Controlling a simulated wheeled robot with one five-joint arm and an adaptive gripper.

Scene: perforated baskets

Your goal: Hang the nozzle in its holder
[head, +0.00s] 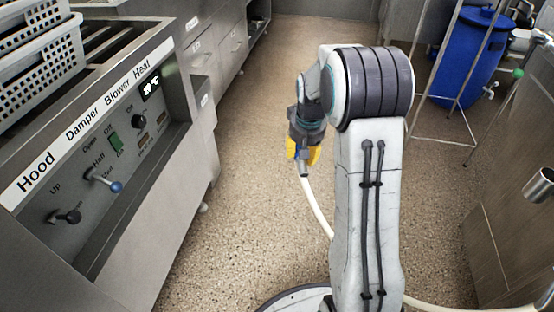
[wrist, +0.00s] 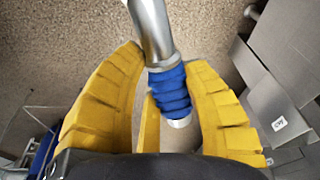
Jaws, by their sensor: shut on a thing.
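The nozzle (wrist: 172,92) has a blue ribbed grip and a bare metal tube. In the wrist view it lies between the yellow fingers of my gripper (wrist: 166,62), which is shut on the blue grip. In the head view my gripper (head: 304,150) hangs fingers-down over the open floor, and the nozzle is mostly hidden by it. A pale hose (head: 316,208) runs down from below the fingers and passes behind my arm. A short metal cylinder (head: 539,186), seemingly the holder, sticks out from the steel side at the right edge, well apart from my gripper.
A steel control panel (head: 110,170) with levers stands on the left, with perforated baskets (head: 40,62) above it. A blue barrel (head: 468,58) in a metal frame stands at the back right. A steel cabinet (head: 500,170) borders the right. Speckled floor between is clear.

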